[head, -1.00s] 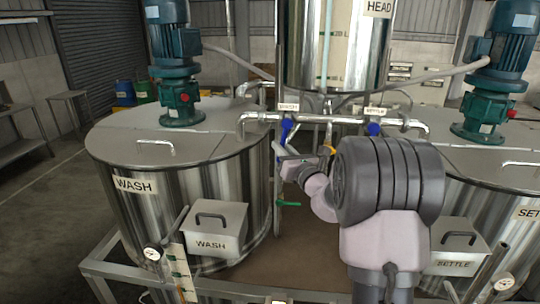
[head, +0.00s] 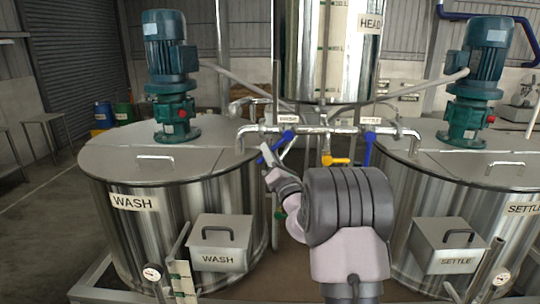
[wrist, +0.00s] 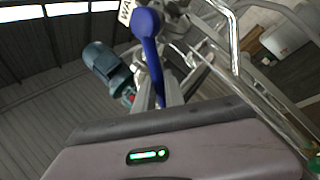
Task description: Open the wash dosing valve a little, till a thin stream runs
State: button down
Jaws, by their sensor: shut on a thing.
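The wash dosing valve's blue lever (head: 282,141) hangs below the small WASH tag on the cross pipe, slanting down to the left. My gripper (head: 268,156) is shut on this lever near its lower end. The wrist view shows the blue lever (wrist: 147,30) rising with its rounded end from between the grey fingers (wrist: 158,88). The wash outlet spout (head: 241,137) bends down over the WASH tank (head: 140,225) lid. I cannot make out a stream below it. My arm hides part of the pipework behind.
The settle valve's blue lever (head: 368,148) hangs straight down to the right. A yellow handle (head: 336,161) sits between the two valves, and a green handle (head: 280,215) lower down. The HEAD tank (head: 335,60) hangs above. The SETTLE tank (head: 480,195) stands at right.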

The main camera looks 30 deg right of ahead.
jog(key=shift+r, duration=0.1)
dwell(0.3)
jog(key=c, duration=1.4)
grip_release()
jog(key=b+v, duration=0.4)
jog(key=v, duration=1.3)
jog(key=shift+s, duration=0.2)
